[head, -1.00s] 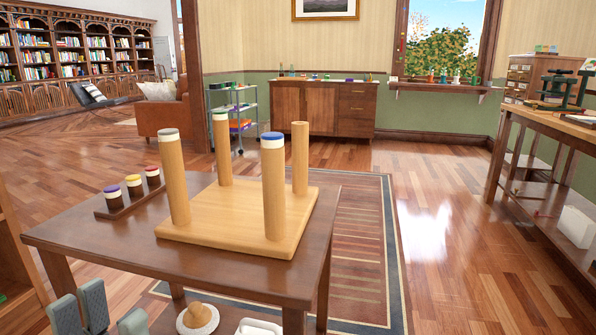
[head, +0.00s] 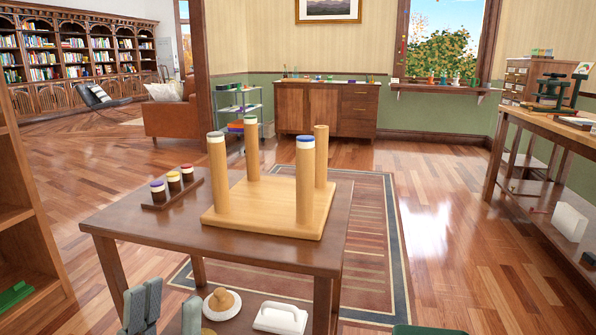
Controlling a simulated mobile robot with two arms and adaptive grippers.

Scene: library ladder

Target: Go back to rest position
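The grey-blue fingers of my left gripper (head: 168,312) show at the bottom left edge of the head view, in front of the table. The fingers stand upright and apart, with a gap between them and nothing in it, so the gripper is open. The rest of my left arm is out of frame. The dark wooden table (head: 205,228) carries a light wooden base (head: 270,222) with upright posts, some topped with caps. A blue-topped cap (head: 305,142) sits on the front right post.
A small rack (head: 160,205) with three capped pieces stands on the table's left. A white dish (head: 212,314) with a brown knob and a white block (head: 280,318) lie low, right of my gripper. A shelf (head: 20,215) stands left and a workbench (head: 545,128) right.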

